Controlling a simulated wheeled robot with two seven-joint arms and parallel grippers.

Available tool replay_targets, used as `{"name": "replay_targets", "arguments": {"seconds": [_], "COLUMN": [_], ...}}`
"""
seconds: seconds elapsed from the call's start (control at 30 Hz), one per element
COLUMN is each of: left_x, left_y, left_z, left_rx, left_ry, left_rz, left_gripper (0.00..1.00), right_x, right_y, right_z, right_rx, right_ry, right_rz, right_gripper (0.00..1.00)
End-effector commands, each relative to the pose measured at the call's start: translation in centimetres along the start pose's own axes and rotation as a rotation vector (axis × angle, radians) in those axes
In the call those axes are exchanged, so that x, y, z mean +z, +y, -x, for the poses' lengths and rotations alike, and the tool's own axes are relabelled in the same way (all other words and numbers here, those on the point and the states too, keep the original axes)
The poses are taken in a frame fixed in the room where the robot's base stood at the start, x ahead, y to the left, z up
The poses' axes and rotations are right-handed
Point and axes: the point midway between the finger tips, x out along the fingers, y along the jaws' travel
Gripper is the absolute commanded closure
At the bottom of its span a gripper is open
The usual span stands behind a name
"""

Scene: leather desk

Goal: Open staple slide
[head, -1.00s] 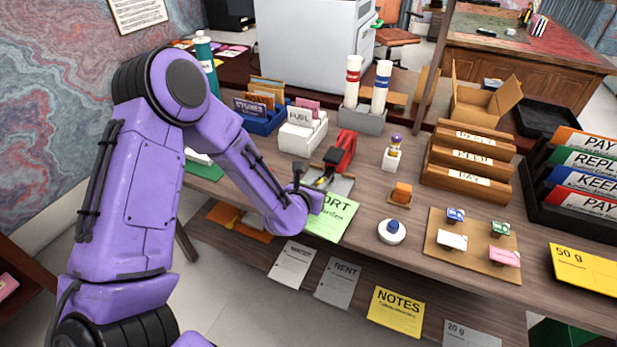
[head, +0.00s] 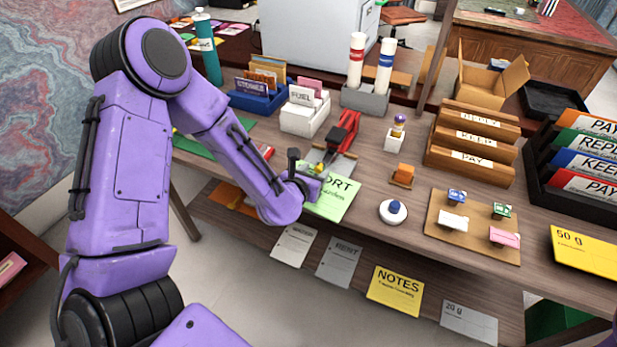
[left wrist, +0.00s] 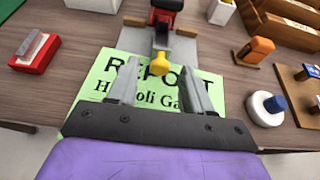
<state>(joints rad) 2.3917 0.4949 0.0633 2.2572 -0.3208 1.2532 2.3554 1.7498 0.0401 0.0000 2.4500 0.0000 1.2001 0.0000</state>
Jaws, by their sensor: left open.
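The red stapler (head: 346,131) stands on a grey base plate on the desk, at the back edge of a green REPORT sheet (head: 338,194). In the left wrist view the stapler (left wrist: 166,6) is at the top, and a yellow knob (left wrist: 160,63) on a thin rod sticks out of its front toward me. My left gripper (left wrist: 160,80) is open, with one finger on each side of the yellow knob, over the sheet. I cannot tell whether either finger touches the knob. In the head view the left gripper (head: 309,172) is partly hidden by its wrist. My right gripper is not in view.
A red and white block (left wrist: 36,50) lies to the left of the sheet. An orange item (left wrist: 255,50) and a white disc with a blue knob (left wrist: 267,106) are to the right. A white FUEL box (head: 304,115) stands behind the left gripper.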

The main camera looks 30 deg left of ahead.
Motion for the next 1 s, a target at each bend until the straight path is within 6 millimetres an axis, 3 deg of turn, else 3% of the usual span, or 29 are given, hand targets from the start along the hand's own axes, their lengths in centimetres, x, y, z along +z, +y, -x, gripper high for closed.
{"name": "replay_targets", "arguments": {"seconds": [0.3,0.33,0.4,0.63,1.0], "left_x": [0.0,0.4,0.7,0.5,0.0], "left_y": [0.0,0.0,0.0,0.0,0.0], "left_z": [6.7,7.3,7.8,9.2,9.4], "left_rx": [-0.001,0.0,0.001,0.001,0.001], "left_ry": [-0.002,0.0,0.005,0.002,-0.001], "left_rz": [0.004,0.002,-0.004,-0.002,0.001], "left_gripper": [0.5,0.5,0.5,0.5,0.5], "right_x": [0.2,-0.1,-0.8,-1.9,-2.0], "right_y": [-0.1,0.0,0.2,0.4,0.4], "right_z": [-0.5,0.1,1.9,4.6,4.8], "right_rx": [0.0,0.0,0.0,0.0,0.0], "right_ry": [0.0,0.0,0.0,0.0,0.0], "right_rz": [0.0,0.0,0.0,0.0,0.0], "right_gripper": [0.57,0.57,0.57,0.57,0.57]}}
